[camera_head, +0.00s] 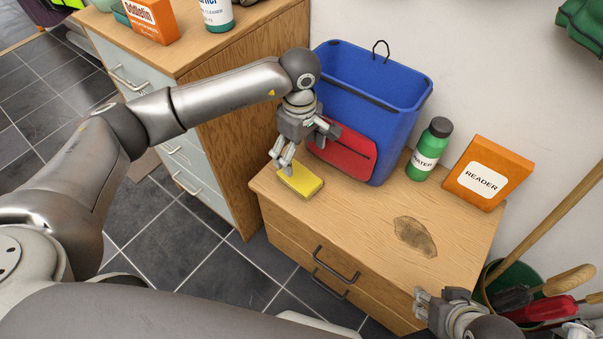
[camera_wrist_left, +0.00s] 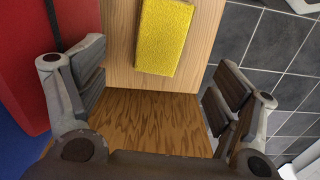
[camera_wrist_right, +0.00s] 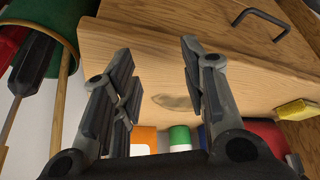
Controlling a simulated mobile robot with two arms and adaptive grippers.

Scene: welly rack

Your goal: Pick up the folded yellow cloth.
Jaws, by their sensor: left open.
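The folded yellow cloth (camera_head: 301,181) lies flat at the left end of the low wooden cabinet's top (camera_head: 350,215). It also shows in the left wrist view (camera_wrist_left: 164,36), beyond the fingertips. It appears at the right edge of the right wrist view (camera_wrist_right: 296,109). My left gripper (camera_head: 285,166) is open, pointing down close to the cloth's far left end, with nothing between its fingers (camera_wrist_left: 155,90). Whether a fingertip touches the cloth cannot be told. My right gripper (camera_head: 422,300) is open and empty near the cabinet's front right corner, far from the cloth (camera_wrist_right: 155,65).
A blue bin-like bag (camera_head: 375,90) with a red pocket (camera_head: 343,152) stands just behind the cloth. A green bottle (camera_head: 428,150) and an orange READER box (camera_head: 487,173) stand further right. A taller cabinet (camera_head: 215,110) is at the left. A dark stain (camera_head: 415,236) marks the otherwise clear top.

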